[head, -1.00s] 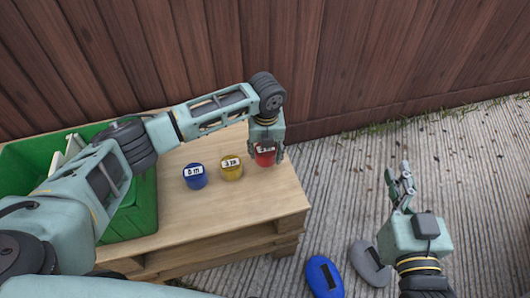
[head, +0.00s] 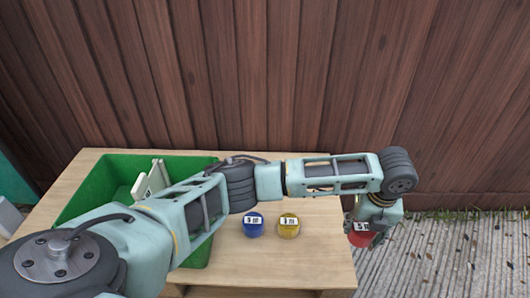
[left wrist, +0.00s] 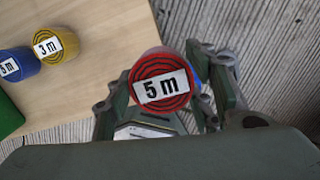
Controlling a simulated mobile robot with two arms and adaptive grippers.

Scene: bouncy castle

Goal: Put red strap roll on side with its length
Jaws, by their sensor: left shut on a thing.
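The red strap roll (head: 359,236) is held in my left gripper (head: 372,224), just past the right edge of the wooden pallet table (head: 310,262). In the left wrist view the red roll (left wrist: 160,80) sits between the two fingers, its coiled end and "5 m" label facing the camera, with concrete behind it. A blue strap roll (head: 253,225) and a yellow strap roll (head: 289,226) stand side by side on the table. The yellow roll's label (left wrist: 47,46) reads "3 m" in the wrist view; the blue one's is small and seems to read "5 m". My right gripper is out of view.
A green crate (head: 92,190) stands on the table's left part, partly hidden by my left arm, with a white labelled piece (head: 150,182) in it. A wooden fence (head: 270,80) rises behind the table. Concrete ground (head: 470,250) lies to the right.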

